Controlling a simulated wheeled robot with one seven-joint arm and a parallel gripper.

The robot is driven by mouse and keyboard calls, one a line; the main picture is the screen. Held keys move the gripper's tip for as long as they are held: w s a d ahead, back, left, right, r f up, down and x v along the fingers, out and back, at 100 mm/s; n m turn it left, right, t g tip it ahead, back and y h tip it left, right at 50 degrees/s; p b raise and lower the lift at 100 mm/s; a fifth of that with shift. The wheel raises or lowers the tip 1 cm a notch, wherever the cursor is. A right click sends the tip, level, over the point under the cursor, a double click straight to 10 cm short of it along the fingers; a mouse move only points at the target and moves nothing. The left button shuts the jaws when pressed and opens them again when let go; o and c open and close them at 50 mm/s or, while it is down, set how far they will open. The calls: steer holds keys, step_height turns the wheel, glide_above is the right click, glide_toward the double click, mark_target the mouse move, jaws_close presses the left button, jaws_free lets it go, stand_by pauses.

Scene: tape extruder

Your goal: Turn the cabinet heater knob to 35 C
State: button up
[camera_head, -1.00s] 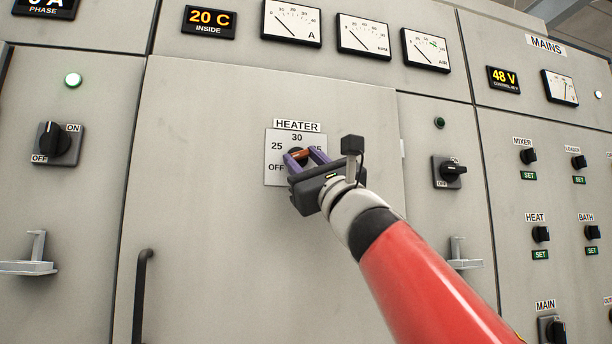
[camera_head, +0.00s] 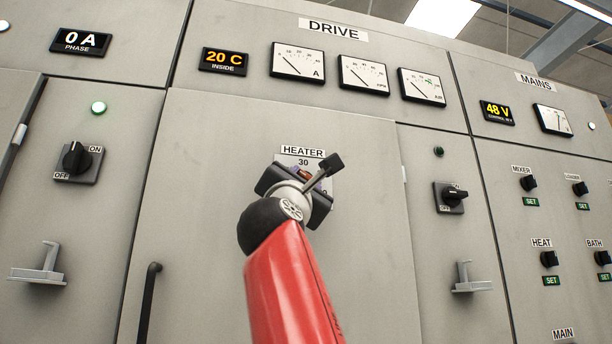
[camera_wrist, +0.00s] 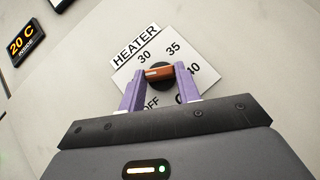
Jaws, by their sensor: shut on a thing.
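The heater knob (camera_wrist: 158,73) has a dark round base and an orange-brown bar. It sits on a white dial plate (camera_wrist: 125,80) marked HEATER, with 30, 35, what looks like 40, and OFF legible in the wrist view. My gripper (camera_wrist: 160,72) is shut on the bar, one purple finger at each end. A pale mark shows near the bar's left end; which number it points to is unclear. The 25 mark is not visible there. In the head view my gripper (camera_head: 302,176) covers most of the dial plate (camera_head: 314,162). The INSIDE display (camera_head: 223,61) reads 20 C.
The dial is on a closed grey cabinet door (camera_head: 200,200) with a black handle (camera_head: 149,300) at lower left. Black rotary switches stand out at left (camera_head: 76,159) and right (camera_head: 451,196). Brackets (camera_head: 41,266) jut out lower down.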

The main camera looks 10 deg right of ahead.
steer(key=m+g+h+p, duration=0.1)
steer(key=m+g+p, duration=0.1)
steer(key=m, duration=0.1)
steer(key=m+g+p, duration=0.2)
steer(key=m+p, duration=0.1)
steer(key=r+m+g+h+p, duration=0.1)
steer(key=m+g+p, duration=0.1)
steer(key=m+p, duration=0.1)
steer(key=shift+a+m+g+h, duration=0.3)
steer(key=shift+a+g, duration=0.1)
steer(key=shift+m+g+p, duration=0.3)
steer(key=shift+p, duration=0.25)
steer(key=shift+f, duration=0.15)
steer(key=o, duration=1)
